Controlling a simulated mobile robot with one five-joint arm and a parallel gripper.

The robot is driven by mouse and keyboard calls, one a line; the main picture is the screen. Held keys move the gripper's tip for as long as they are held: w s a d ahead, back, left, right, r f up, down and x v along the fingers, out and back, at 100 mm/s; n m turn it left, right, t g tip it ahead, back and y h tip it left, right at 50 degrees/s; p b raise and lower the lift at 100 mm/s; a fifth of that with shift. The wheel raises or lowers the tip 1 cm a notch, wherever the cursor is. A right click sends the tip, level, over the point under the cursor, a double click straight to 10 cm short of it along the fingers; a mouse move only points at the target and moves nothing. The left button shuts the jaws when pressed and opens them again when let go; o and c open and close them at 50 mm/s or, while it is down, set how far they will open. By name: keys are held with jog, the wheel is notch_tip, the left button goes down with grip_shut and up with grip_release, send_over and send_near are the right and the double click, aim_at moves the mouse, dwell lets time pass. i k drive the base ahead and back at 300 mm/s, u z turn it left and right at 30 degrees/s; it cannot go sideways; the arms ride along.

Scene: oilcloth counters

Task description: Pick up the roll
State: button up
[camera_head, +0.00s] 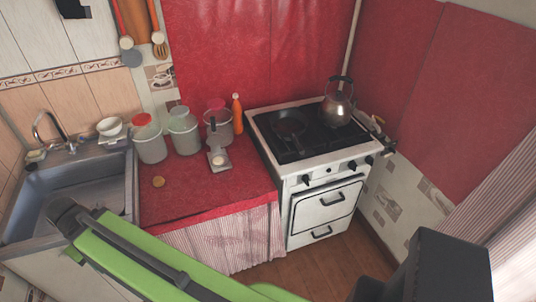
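A small round brown item that looks like the roll (158,181) lies on the red oilcloth counter (205,190), near its left side by the sink. It is in the open, with nothing on top of it. My green and black arm crosses the bottom of the view, below and in front of the counter. No gripper fingers can be made out on it. No part of my arm touches the roll.
Jars (151,143), a small scale-like item (218,160) and an orange bottle (237,114) stand behind the roll. A sink (75,200) is at left. A stove (312,150) with a pan (289,124) and kettle (337,102) is at right. The counter's front is clear.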

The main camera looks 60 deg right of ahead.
aim_at(219, 160)
jog(key=z, duration=0.15)
jog(key=i, duration=1)
jog(key=z, duration=0.1)
